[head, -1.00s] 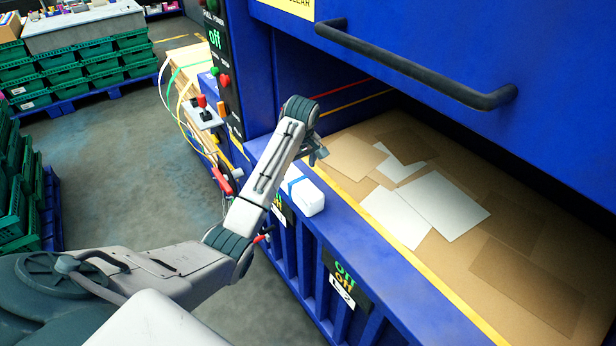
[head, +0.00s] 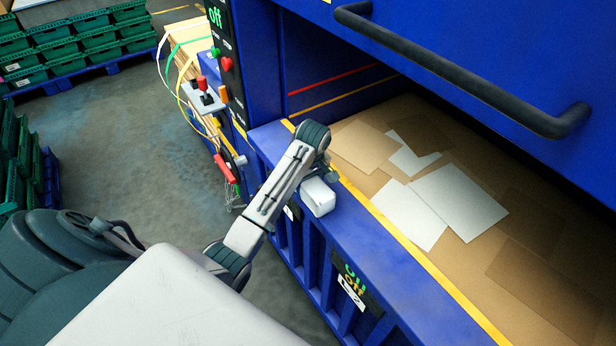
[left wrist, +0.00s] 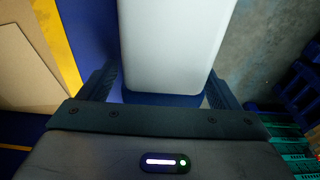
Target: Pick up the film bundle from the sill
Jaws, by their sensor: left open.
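The film bundle (head: 318,198), a white rounded block, lies on the blue sill (head: 370,255) of the baler-like machine. My left arm reaches over the sill and partly covers the bundle in the head view. In the left wrist view the bundle (left wrist: 173,38) is large and runs up out of the top of the picture. A dark blue part, likely its band, shows at its near end. My left gripper (left wrist: 160,88) is open, with one finger on each side of the bundle. Gaps show beside it, so the jaws are not closed on it. My right gripper is not in view.
Behind the sill's yellow edge, white and brown sheets (head: 459,203) lie in the chamber. A black bar handle (head: 450,70) crosses the raised blue door. Red and green controls and coloured straps (head: 190,80) are on the left. Green crates (head: 85,50) stand beyond open floor.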

